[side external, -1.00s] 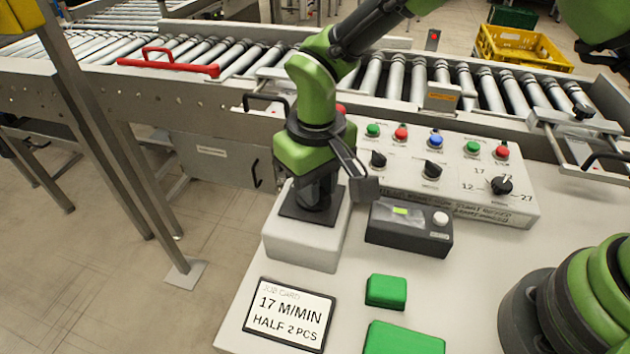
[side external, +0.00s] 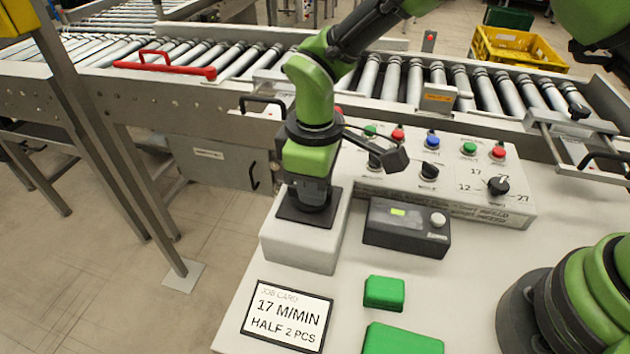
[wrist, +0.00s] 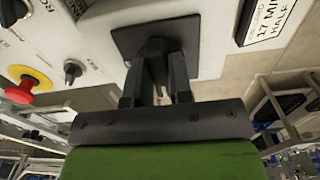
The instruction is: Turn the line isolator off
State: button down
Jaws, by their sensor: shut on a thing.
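The line isolator is a pale box (side external: 298,250) with a black square plate (side external: 290,210) on top, at the left part of the bench in the side view. My gripper (side external: 311,200) points straight down over it and is shut on its dark handle. The wrist view shows the black plate (wrist: 192,38) and both fingers of my gripper (wrist: 157,62) closing around the handle. The handle is mostly hidden between the fingers, and I cannot read its position or any off mark.
The control panel (side external: 520,212) with buttons and rotary knobs stands behind and right. A dark device (side external: 385,238) sits just right of the isolator. Green blocks (side external: 384,292) and a job card (side external: 287,316) lie in front. The wrist view shows a red mushroom button (wrist: 20,93).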

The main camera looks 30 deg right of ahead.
dwell(0.4)
jog(key=c, duration=1)
grip_release()
jog(key=shift+r, duration=0.1)
notch_tip(320, 180, up, 10)
jog(key=shift+f, duration=0.1)
